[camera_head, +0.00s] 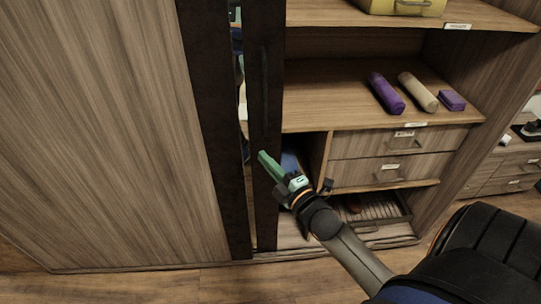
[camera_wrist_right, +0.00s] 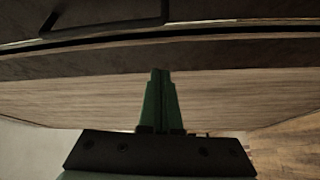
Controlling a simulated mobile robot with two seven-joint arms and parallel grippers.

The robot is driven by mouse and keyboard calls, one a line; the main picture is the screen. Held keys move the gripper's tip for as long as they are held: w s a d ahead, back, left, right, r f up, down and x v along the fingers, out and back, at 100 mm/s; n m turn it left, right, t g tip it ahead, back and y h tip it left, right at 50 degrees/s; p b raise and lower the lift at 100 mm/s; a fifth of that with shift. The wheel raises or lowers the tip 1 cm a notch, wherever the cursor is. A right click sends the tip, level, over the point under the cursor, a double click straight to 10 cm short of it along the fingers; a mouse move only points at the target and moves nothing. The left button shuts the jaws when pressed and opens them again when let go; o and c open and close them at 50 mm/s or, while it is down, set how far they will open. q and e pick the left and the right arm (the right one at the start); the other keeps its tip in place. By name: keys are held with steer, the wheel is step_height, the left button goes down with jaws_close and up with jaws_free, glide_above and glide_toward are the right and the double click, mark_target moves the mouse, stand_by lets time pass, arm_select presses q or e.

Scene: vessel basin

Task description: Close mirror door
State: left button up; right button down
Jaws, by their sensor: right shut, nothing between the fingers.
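The mirror door stands upright in the wardrobe front in the head view. Its dark right frame (camera_head: 265,95) shows, with a narrow strip of mirror beside it; the rest appears hidden behind the wooden door panel (camera_head: 110,120). My right gripper (camera_head: 264,158) has green fingers, which are shut and empty. They are at the lower part of the dark frame; I cannot tell whether they touch it. In the right wrist view the shut fingers (camera_wrist_right: 161,95) point at a wood surface, with a dark band and a dark handle (camera_wrist_right: 105,20) beyond. My left gripper is not in view.
Right of the frame, the wardrobe is open. A shelf (camera_head: 325,95) holds a purple roll (camera_head: 386,93), a beige roll (camera_head: 418,91) and a small purple case (camera_head: 452,100). Two drawers (camera_head: 395,140) are below. A yellow case (camera_head: 402,6) is above. Floor (camera_head: 225,280) is clear in front.

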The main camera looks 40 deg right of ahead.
steer(key=w+d, duration=0.3)
steer(key=w, duration=0.4)
steer(key=shift+d+f+p, duration=0.2)
steer(key=shift+d+p, duration=0.2)
steer(key=shift+p, duration=0.05)
steer(key=shift+s, duration=0.1)
